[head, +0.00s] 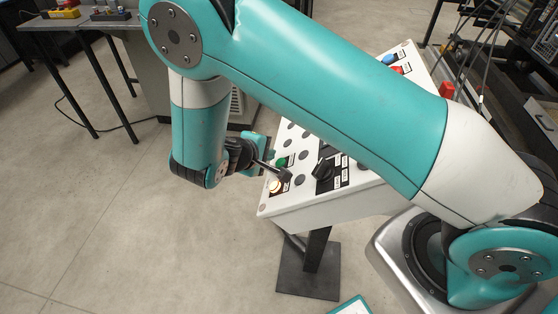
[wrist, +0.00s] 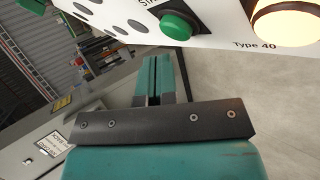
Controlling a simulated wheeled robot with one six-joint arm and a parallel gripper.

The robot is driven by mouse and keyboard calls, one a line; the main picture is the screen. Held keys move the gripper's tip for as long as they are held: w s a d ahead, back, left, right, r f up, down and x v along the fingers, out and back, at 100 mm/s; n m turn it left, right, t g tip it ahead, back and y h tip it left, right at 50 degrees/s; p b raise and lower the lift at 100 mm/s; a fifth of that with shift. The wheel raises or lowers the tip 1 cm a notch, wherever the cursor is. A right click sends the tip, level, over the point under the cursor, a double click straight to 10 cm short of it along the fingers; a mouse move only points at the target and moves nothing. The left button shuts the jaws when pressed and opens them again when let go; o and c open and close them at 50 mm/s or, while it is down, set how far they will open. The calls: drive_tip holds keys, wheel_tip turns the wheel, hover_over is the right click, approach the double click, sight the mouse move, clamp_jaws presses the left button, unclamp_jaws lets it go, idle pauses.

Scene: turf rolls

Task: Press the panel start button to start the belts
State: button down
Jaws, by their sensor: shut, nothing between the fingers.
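The white control panel (head: 300,212) stands on a dark post, with its top tilted. The green button (wrist: 178,26) is at the top of the wrist view, beside partly cut-off lettering that begins "STA". It also shows small in the head view (head: 282,162), near the panel's left edge. My gripper (wrist: 153,62) is shut and empty. In the wrist view its teal fingertips are just below and left of the green button. I cannot tell whether they touch it. In the head view the fingertips are hard to make out beside my wrist.
A glowing lamp (wrist: 287,22) is right of the green button. A black rotary switch (head: 322,170) is on the panel. A blue button (head: 390,59) and red button (head: 398,70) are at its far end. A table (head: 78,24) stands back left.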

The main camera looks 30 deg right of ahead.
drive_tip(key=shift+f, duration=0.1)
drive_tip(key=shift+s+d+f, duration=0.2)
drive_tip(key=shift+f, duration=0.05)
idle(0.3)
drive_tip(key=shift+s+d+f+b, duration=0.15)
drive_tip(key=shift+d+f+b, duration=0.1)
drive_tip(key=shift+f+b, duration=0.1)
idle(0.7)
idle(0.3)
drive_tip(key=shift+w+a+r+p, duration=0.3)
drive_tip(key=shift+a+r+p, duration=0.2)
drive_tip(key=shift+r, duration=0.2)
drive_tip(key=shift+w+a+r+p, duration=0.3)
drive_tip(key=shift+a+r+p, duration=0.1)
drive_tip(key=shift+r, duration=0.25)
drive_tip(key=shift+w+a+r+p, duration=0.35)
drive_tip(key=shift+a+r+p, duration=0.1)
drive_tip(key=shift+r, duration=0.15)
drive_tip(key=shift+w+a+r+p, duration=0.3)
drive_tip(key=shift+a+r+p, duration=0.1)
drive_tip(key=shift+r, duration=0.25)
